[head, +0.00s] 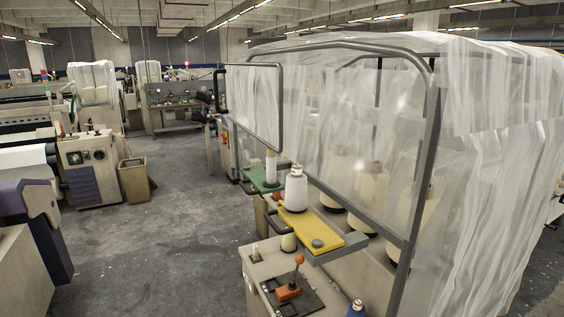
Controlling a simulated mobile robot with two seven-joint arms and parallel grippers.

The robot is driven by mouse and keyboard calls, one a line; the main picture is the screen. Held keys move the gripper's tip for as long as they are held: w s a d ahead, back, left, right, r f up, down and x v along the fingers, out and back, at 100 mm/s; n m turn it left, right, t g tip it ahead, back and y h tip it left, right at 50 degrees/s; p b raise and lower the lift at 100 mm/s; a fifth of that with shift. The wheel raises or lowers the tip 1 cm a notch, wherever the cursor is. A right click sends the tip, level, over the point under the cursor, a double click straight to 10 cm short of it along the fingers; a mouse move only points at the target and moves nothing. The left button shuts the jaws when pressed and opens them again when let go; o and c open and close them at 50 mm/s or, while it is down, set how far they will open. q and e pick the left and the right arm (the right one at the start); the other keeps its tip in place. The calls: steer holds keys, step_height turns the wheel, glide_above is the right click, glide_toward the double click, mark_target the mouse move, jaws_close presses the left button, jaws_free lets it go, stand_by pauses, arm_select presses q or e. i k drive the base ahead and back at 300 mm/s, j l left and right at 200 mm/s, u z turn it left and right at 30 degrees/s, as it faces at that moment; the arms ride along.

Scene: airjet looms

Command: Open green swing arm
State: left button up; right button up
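The green swing arm (262,184) is a flat green plate at the side of the plastic-draped rack, right of the picture's middle. A white yarn cone (271,168) stands on it. The yellow swing arm (322,234) lies nearer, below and to the right of the green one, with a larger white cone (296,190) on it. The yellow arm's near end bears a grey round knob. Neither of my grippers shows in the head view.
The rack (408,150) with its metal frame and plastic sheeting fills the right side. A console with an orange-red lever (298,274) stands in front of it. A bin (134,180) and loom machines stand at left. The grey floor (170,250) between is clear.

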mark_target(256, 175)
steer(key=i+j+z, duration=0.5)
steer(key=i+j, duration=0.15)
steer(key=j, duration=0.25)
steer(key=i+j+z, duration=0.2)
steer(key=j, duration=0.15)
steer(key=i+j+z, duration=0.15)
steer(key=j, duration=0.2)
steer(key=i+j+z, duration=0.15)
steer(key=j, duration=0.25)
steer(key=i+j+z, duration=0.2)
steer(key=j, duration=0.2)
steer(key=j+z, duration=0.15)
steer(key=j, duration=0.25)
